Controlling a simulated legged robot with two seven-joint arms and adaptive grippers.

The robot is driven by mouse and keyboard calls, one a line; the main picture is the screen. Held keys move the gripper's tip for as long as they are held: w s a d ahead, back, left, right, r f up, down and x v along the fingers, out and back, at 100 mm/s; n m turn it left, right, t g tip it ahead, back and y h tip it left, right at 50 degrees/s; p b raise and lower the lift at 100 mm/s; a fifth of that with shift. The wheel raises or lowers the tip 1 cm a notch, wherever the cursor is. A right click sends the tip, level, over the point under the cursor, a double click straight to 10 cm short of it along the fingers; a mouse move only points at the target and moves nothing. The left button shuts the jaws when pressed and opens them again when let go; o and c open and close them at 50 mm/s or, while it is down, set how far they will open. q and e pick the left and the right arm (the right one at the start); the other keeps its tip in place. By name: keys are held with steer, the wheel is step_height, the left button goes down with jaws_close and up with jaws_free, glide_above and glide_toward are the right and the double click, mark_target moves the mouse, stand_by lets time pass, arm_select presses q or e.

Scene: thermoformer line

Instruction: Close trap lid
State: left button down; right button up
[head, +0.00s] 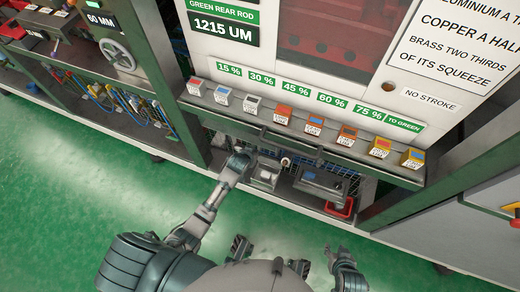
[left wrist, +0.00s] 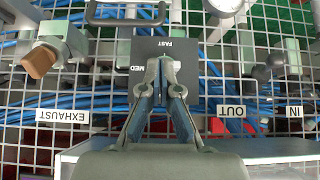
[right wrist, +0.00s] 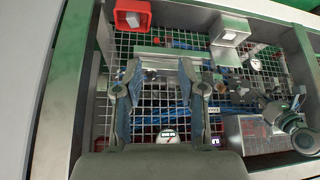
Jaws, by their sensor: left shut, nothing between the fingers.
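I cannot tell for certain which part is the trap lid. In the head view a dark grey box with a handle (head: 322,185) sits low in the mesh-backed bay, beside a smaller light grey box (head: 265,176). My left gripper (head: 240,160) reaches into the bay's left side. In the left wrist view its fingers (left wrist: 163,60) are shut and empty, in front of a dark plate marked FAST and MED (left wrist: 190,52). Whether they touch it is unclear. My right gripper (head: 336,254) is open and empty outside the bay, and its fingers (right wrist: 163,75) show spread in the right wrist view.
A red tray (head: 341,212) sits at the bay's lower right. A ledge with several coloured blocks (head: 300,128) overhangs the bay. Wire mesh (left wrist: 90,98), blue hoses, a gauge (left wrist: 226,6) and a brown-tipped lever (left wrist: 40,62) surround my left fingers. Green floor (head: 60,190) is clear.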

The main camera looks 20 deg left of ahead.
arm_select(q)
steer(key=b+x, duration=0.3)
steer(key=x, duration=0.5)
steer(key=shift+d+f+b, duration=0.1)
steer(key=shift+f+b, duration=0.3)
steer(key=shift+f, duration=0.05)
steer(key=shift+w+f, duration=0.15)
steer(key=shift+w, duration=0.2)
arm_select(e)
steer(key=w+a+r+t+y, duration=0.2)
steer(key=w+a+r+t, duration=0.2)
steer(key=w+r+t, duration=0.3)
steer(key=shift+w+a+r+t, duration=0.25)
steer(key=shift+w+t, duration=0.55)
steer(key=shift+w, duration=0.85)
steer(key=shift+d, duration=0.1)
steer(key=shift+w, duration=0.1)
